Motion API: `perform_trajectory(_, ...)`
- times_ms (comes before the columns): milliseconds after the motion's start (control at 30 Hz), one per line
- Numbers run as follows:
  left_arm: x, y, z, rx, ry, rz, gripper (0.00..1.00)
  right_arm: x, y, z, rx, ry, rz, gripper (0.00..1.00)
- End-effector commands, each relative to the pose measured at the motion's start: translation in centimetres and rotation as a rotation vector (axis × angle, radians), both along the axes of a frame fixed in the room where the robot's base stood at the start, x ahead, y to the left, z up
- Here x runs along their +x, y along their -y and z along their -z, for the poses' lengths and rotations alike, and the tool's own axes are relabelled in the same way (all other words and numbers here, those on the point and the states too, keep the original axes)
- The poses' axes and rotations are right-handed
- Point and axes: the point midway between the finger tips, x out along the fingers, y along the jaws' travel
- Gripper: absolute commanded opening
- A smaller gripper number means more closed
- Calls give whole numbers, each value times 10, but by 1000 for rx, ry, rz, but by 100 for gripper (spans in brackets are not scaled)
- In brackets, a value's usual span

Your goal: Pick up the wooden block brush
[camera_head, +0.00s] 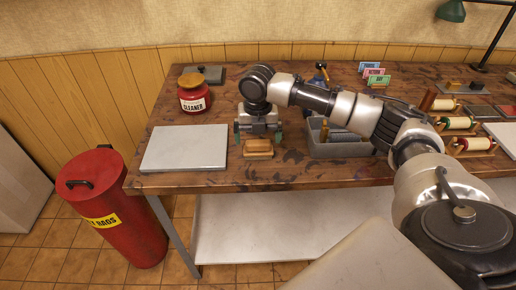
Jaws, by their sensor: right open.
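The wooden block brush (258,147) is a small light-brown block near the table's front edge, left of the grey bin. My right gripper (258,137) is open, its two fingers spread at the left and right of the brush's upper part. I cannot tell whether the fingers touch the brush or how high they are above the table. The gripper hides the area just behind the brush. My left gripper does not show.
A pale flat slab (185,148) lies to the left and a red cleaner jar (194,95) stands behind it. A grey bin (342,149) with tools is close on the right. Spools (458,123) stand farther right. A red waste can (115,215) is on the floor.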

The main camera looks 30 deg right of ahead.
Motion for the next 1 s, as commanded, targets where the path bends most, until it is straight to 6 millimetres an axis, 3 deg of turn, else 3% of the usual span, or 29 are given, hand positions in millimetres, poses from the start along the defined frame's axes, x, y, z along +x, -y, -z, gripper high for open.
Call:
perform_trajectory(233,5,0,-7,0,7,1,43,0,1,36,-1,-2,1,100)
perform_trajectory(533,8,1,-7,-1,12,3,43,0,1,44,-1,-1,0,100)
perform_trajectory(567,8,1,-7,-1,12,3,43,0,1,44,-1,-1,0,98)
perform_trajectory(800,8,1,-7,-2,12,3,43,0,1,43,-1,0,0,63)
perform_trajectory(1000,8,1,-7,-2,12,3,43,0,1,43,-1,1,0,63)
